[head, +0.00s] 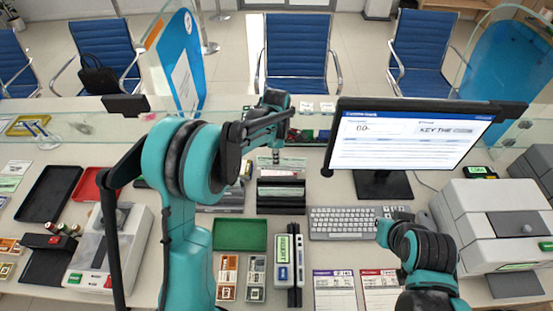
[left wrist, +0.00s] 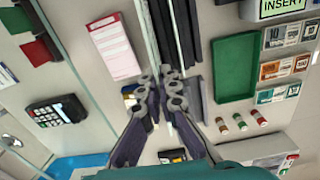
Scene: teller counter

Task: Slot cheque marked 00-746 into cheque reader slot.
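A pink-and-white slip (left wrist: 113,45) lies beside a black rack (left wrist: 178,32) in the left wrist view; its print is too small to read. In the head view, a pale slip (head: 292,163) lies behind the black rack (head: 281,192). A white and black device with a green label (head: 283,249) stands at the front middle; the same kind of label reads INSERT (left wrist: 283,5) in the wrist view. My left gripper (left wrist: 162,78) is above the counter by the rack, its fingertips together with nothing visible between them. My right arm is at the lower right; its fingertips cannot be made out.
A green tray (head: 239,235) and banknote stacks lie left of the device. The monitor (head: 410,135) and keyboard (head: 345,223) stand to its right. A glass screen (head: 225,128) crosses behind the counter. Two printed forms (head: 335,291) (head: 381,290) lie at the front edge.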

